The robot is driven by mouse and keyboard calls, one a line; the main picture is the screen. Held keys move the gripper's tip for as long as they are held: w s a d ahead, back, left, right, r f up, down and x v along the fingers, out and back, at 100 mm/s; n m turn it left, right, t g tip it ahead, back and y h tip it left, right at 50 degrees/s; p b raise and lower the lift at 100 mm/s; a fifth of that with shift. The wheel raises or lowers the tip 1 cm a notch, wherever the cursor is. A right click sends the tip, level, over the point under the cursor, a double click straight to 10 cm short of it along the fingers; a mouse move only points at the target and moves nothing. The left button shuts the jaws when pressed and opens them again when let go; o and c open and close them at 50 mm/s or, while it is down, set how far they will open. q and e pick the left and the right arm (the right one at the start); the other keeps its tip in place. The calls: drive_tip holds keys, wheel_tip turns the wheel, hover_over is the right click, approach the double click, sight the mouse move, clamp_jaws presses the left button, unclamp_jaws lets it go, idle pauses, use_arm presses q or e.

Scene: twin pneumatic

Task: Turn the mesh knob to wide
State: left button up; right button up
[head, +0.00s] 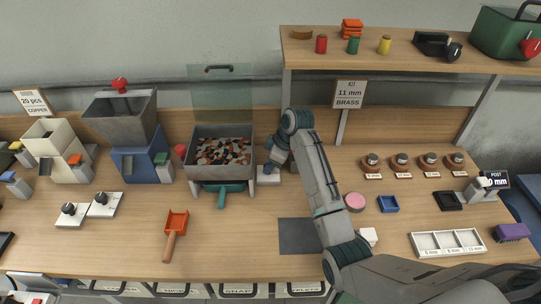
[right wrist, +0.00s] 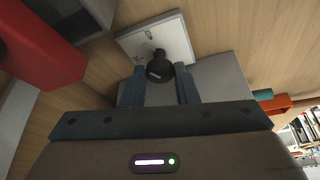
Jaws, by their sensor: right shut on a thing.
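The mesh knob (right wrist: 159,68) is a dark round knob on a white plate (right wrist: 178,40) with small dark lettering, too small to read surely. In the head view the plate (head: 268,180) lies just right of a grey box (head: 222,178) filled with mixed brown, white and dark pieces (head: 222,151). My right gripper (head: 269,166) reaches down over the plate and hides the knob there. In the right wrist view its two blue-grey fingers (right wrist: 160,80) are shut on the knob, one on each side.
Two more knobs on white plates (head: 70,213) (head: 103,204) lie at the left. A grey hopper on a blue base (head: 140,165) stands left of the box. An orange scoop (head: 176,221) lies in front. A shelf (head: 400,58) spans the back right.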

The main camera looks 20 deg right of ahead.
drive_tip(key=m+p, duration=0.1)
drive_tip(key=p, duration=0.1)
drive_tip(key=m+h+p, duration=0.1)
drive_tip(key=m+p, duration=0.1)
drive_tip(key=shift+s+a+r+t, duration=0.1)
drive_tip(key=shift+r+t, duration=0.2)
drive_tip(key=shift+t, duration=0.1)
drive_tip(key=shift+f+m+t+h+p, duration=0.2)
drive_tip(key=shift+m+t+h+p, duration=0.1)
drive_tip(key=shift+m+p, duration=0.95)
drive_tip(key=o, duration=1)
drive_tip(key=shift+b+v, duration=1.4)
drive_tip(key=shift+v, duration=3.95)
drive_tip(key=shift+a, duration=0.1)
